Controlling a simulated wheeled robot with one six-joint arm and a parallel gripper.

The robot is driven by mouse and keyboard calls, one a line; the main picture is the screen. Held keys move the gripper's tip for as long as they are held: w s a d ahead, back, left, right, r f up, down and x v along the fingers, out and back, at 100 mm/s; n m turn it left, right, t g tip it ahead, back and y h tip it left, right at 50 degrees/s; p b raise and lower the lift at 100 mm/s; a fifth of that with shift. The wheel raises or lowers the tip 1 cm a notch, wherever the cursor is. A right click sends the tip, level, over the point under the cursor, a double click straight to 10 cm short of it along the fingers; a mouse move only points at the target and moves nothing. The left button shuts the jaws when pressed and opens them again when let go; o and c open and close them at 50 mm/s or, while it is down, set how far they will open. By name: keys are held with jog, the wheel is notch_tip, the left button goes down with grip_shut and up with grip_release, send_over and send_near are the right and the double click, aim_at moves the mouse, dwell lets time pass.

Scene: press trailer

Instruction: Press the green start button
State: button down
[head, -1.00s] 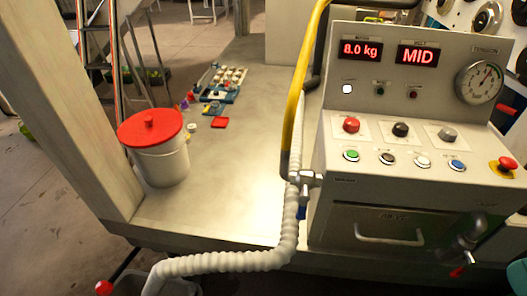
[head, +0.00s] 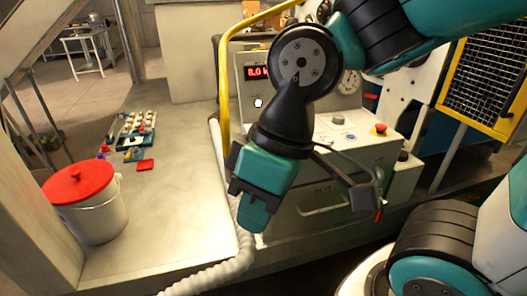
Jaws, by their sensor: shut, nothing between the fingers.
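The control machine (head: 345,195) stands right of centre in the head view, with a sloped button panel. I cannot see the green start button; my arm and gripper cover the left part of the panel. A blue button (head: 350,137) and a grey knob (head: 338,121) still show to the right of my arm.
A red emergency knob (head: 380,129) sits at the panel's right. A yellow bent pipe (head: 224,85) and a pale ribbed hose (head: 228,265) run along the machine's left. A red-lidded bucket (head: 95,215) stands on the counter (head: 170,205), which is mostly clear in the middle.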

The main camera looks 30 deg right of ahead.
jog(key=w+d+r+m+t+y+p, duration=0.1)
jog(key=w+d+r+m+t+p, duration=0.2)
jog(key=w, duration=0.5)
jog(key=w+d+m+p, duration=0.25)
jog(key=w+p, duration=0.25)
jog(key=w, duration=0.4)
jog(key=w+d+f+m+t+h+p, duration=0.1)
jog(key=w+d+f+m+t+p, duration=0.1)
jog(key=w+d, duration=0.3)
jog(key=w+d+f+m+t+h+p, duration=0.1)
jog(key=w+d+f+m+t+p, duration=0.1)
jog(key=d, duration=1.2)
jog(key=w+m+t+p, duration=0.1)
jog(key=w+m+p, duration=0.1)
jog(key=w+p, duration=0.1)
jog(key=shift+w+d+f+m+t, duration=0.2)
jog(key=shift+w+f+m+t, duration=0.1)
jog(key=shift+w+f+m, duration=0.15)
notch_tip(320, 180, down, 9)
jog(key=b, duration=0.6)
jog(key=shift+r, duration=0.1)
